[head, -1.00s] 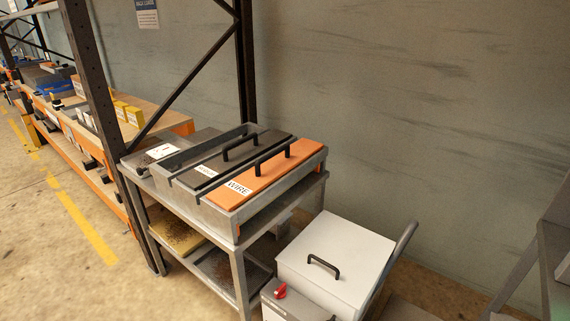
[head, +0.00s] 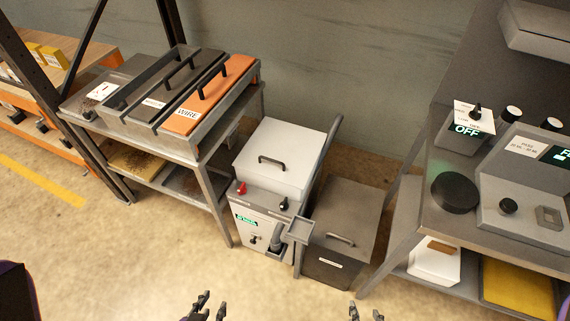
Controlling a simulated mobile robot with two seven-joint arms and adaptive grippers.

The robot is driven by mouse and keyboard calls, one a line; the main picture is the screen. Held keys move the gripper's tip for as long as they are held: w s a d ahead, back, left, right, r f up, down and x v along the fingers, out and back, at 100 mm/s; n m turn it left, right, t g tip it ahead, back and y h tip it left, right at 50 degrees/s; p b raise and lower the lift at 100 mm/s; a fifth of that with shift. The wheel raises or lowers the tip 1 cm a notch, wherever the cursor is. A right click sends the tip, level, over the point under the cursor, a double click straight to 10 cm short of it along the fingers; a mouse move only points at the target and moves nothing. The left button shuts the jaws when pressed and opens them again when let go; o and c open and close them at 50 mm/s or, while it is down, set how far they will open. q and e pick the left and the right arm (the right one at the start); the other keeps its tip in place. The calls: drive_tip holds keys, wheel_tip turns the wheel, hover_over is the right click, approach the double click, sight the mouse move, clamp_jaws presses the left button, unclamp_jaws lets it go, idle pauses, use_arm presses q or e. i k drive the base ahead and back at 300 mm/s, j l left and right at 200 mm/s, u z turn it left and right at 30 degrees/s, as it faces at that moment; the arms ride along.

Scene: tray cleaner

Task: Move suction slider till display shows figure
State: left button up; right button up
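A grey machine with a white lid (head: 275,155) stands low in the middle of the head view. Its front has a small lit green display (head: 245,219), too small to read. A red knob (head: 241,188) and a black knob (head: 283,204) sit above the display, and a small control (head: 253,239) below it. I cannot tell which of these is the suction slider. My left gripper (head: 208,308) is at the bottom edge, open and empty, well in front of the machine. My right gripper (head: 366,313) is at the bottom edge, open and empty, in front of the grey bin.
A grey lidded bin (head: 345,215) stands right of the machine. A left table (head: 215,140) carries trays, one labelled WIRE. A right bench (head: 425,240) carries a control box (head: 462,135) reading OFF and another panel (head: 520,200). The floor in front is clear.

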sight(252, 240)
drive_tip(key=k+j+z, duration=0.15)
drive_tip(key=k+j, duration=1.1)
